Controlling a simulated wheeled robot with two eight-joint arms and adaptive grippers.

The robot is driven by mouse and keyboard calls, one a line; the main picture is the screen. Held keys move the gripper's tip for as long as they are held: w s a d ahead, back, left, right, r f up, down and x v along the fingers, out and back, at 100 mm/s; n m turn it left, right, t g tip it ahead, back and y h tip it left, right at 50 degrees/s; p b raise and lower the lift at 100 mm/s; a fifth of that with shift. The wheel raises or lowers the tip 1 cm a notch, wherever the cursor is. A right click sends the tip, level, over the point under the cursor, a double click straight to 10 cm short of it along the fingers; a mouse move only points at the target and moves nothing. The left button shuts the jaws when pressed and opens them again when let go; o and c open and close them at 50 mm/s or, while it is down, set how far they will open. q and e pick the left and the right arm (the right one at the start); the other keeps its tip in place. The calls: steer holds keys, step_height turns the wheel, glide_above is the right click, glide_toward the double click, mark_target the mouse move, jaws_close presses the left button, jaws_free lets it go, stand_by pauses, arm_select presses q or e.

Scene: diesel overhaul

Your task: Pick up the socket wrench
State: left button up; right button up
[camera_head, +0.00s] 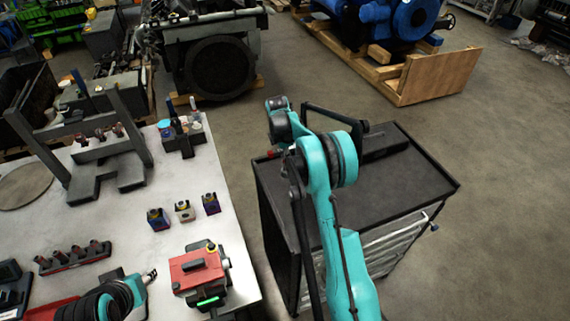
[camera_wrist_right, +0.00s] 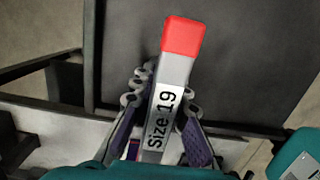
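The socket wrench (camera_wrist_right: 172,85) shows in the right wrist view as a grey bar with a red end and a white "Size 19" label. My right gripper (camera_wrist_right: 163,92) has its fingers on both sides of the bar and appears shut on it. In the head view my right arm reaches up over the black-topped cart, and its gripper is mostly hidden behind the arm. A small red spot beside it may be the wrench's end. My left arm shows at the bottom left over the table; its fingers are not clear.
The black cart (camera_head: 415,180) has a mostly bare top and drawers on its side. The white table (camera_head: 190,235) holds a red device (camera_head: 198,268), a dark press-like frame (camera_head: 100,165) and several small blocks. A blue engine (camera_head: 400,18) stands on a wooden pallet behind. Open floor lies right.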

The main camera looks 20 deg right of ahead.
jaws_close()
steer(key=shift+r, duration=0.55)
step_height(320, 180, up, 3)
steer(key=shift+f, duration=0.1)
steer(key=s+d+r, duration=0.5)
steer(key=s+r, duration=0.2)
steer(key=s, duration=0.3)
steer(key=shift+s, duration=0.25)
steer(key=shift+o, duration=1.1)
jaws_free()
steer(key=shift+d, duration=0.1)
jaws_close()
